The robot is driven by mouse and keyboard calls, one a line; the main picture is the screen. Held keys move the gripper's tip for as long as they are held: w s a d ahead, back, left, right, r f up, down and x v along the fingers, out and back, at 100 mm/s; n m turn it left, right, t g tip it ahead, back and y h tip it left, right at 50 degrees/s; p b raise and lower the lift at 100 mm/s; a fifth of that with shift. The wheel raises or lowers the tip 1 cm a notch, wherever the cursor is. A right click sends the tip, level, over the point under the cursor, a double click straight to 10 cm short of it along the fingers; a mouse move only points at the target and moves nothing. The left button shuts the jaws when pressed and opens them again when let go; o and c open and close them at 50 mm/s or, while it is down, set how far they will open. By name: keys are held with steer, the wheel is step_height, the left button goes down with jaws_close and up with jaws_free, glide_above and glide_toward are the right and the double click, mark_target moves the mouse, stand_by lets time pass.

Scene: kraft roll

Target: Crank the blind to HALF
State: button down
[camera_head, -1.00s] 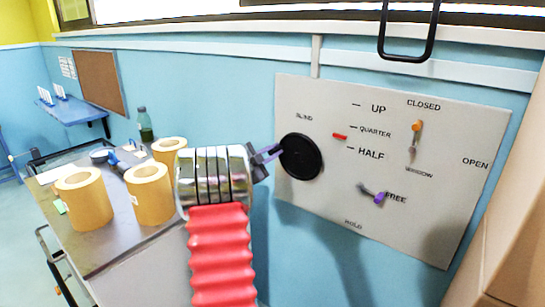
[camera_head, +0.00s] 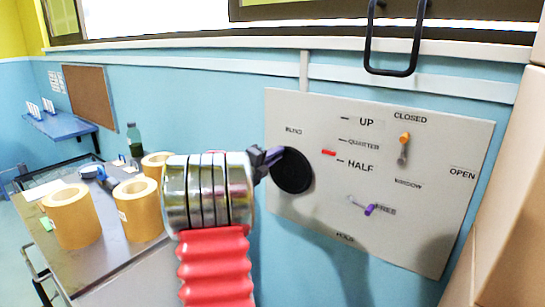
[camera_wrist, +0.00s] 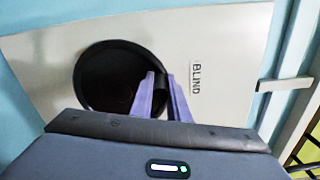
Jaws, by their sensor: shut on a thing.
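The blind crank is a black disc (camera_head: 292,171) marked BLIND on a grey wall panel (camera_head: 420,235). It also shows in the wrist view (camera_wrist: 103,90). My gripper (camera_head: 270,156) is at the disc's upper left edge in the head view. In the wrist view my gripper (camera_wrist: 161,88) has its purple fingers closed around a small dark knob at the disc's rim, on the side toward the BLIND label (camera_wrist: 197,78). A red pointer (camera_head: 329,153) stands between the QUARTER and HALF marks, closer to HALF (camera_head: 360,167).
An orange-knobbed window lever (camera_head: 404,138) is near CLOSED. A black handle (camera_head: 392,72) hangs above the panel. Cardboard rolls (camera_head: 72,218) stand on a table at left. A pale upright surface (camera_head: 510,200) is close at right.

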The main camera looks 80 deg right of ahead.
mark_target(303, 161)
steer(key=s+m, duration=0.1)
steer(key=m, duration=0.1)
steer(key=s+a+m, duration=0.1)
steer(key=shift+s+m, duration=0.4)
steer(key=s+m, duration=0.1)
steer(key=s+a+m, duration=0.1)
steer(key=m, duration=0.1)
steer(key=shift+f, duration=0.2)
steer(key=m, duration=0.1)
steer(key=s+m, duration=0.1)
steer(key=m, duration=0.1)
steer(key=shift+s+a+f, duration=0.25)
steer(key=shift+f, duration=0.05)
steer(key=shift+s+a+f+m, duration=0.15)
steer(key=shift+s+f+m, duration=0.2)
steer(key=shift+m, duration=0.4)
steer(key=shift+s+a+f+m, duration=0.15)
steer(key=shift+s+f+m, duration=0.2)
steer(key=shift+m, duration=0.4)
steer(key=shift+r, duration=0.1)
steer(key=c, duration=2)
jaws_free()
steer(key=shift+o, duration=1.4)
